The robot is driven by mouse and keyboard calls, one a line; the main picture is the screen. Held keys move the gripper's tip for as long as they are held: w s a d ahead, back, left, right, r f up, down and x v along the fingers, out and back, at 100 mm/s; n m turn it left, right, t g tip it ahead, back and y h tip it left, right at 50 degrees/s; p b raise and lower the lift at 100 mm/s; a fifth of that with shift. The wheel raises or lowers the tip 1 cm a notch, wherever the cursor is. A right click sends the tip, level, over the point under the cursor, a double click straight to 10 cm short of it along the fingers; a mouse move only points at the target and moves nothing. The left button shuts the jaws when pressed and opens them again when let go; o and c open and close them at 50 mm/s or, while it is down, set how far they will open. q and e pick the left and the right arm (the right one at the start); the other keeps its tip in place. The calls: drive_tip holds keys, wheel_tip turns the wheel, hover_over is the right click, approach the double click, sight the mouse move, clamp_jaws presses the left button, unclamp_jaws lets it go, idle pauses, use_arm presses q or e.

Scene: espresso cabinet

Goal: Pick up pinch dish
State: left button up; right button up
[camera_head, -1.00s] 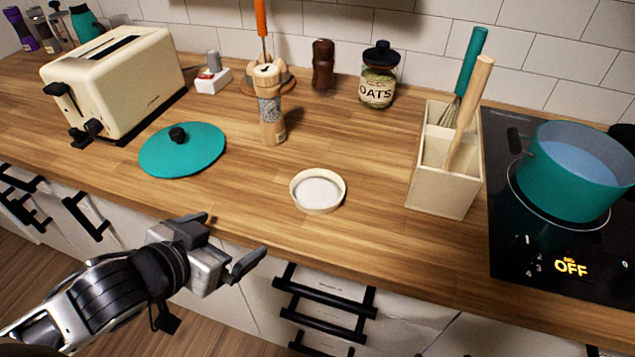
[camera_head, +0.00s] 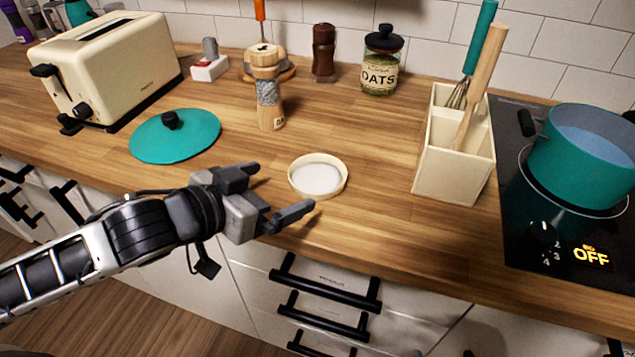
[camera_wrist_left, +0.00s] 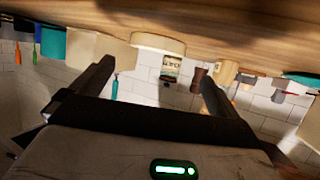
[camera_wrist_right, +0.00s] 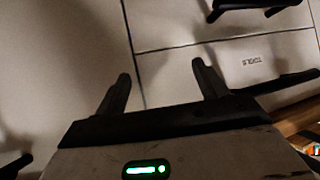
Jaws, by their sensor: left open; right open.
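The pinch dish (camera_head: 318,188) is a small round cream bowl with white contents, upright on the wooden counter near its front edge. It also shows at the top of the left wrist view (camera_wrist_left: 158,43), upside down, ahead of the fingers. My left gripper (camera_head: 284,190) is open and empty, just left of and in front of the dish, apart from it. Its two fingers also show in the left wrist view (camera_wrist_left: 155,85). My right gripper (camera_wrist_right: 160,85) is open and empty, facing drawer fronts; it is not in the head view.
A teal lid (camera_head: 175,140) lies left of the dish and a pepper mill (camera_head: 269,95) stands behind it. A utensil box (camera_head: 450,160) stands right of the dish, beside the cooktop with a teal pot (camera_head: 580,165). Drawer handles (camera_head: 325,285) jut out below the counter edge.

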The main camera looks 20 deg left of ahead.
sight(325, 173)
use_arm(q)
drive_tip(key=x, duration=0.8)
drive_tip(key=shift+d+f+p, duration=0.2)
drive_tip(key=shift+d+p, duration=0.1)
drive_tip(key=shift+p, duration=0.05)
drive_tip(key=shift+r, duration=0.1)
drive_tip(key=c, duration=0.8)
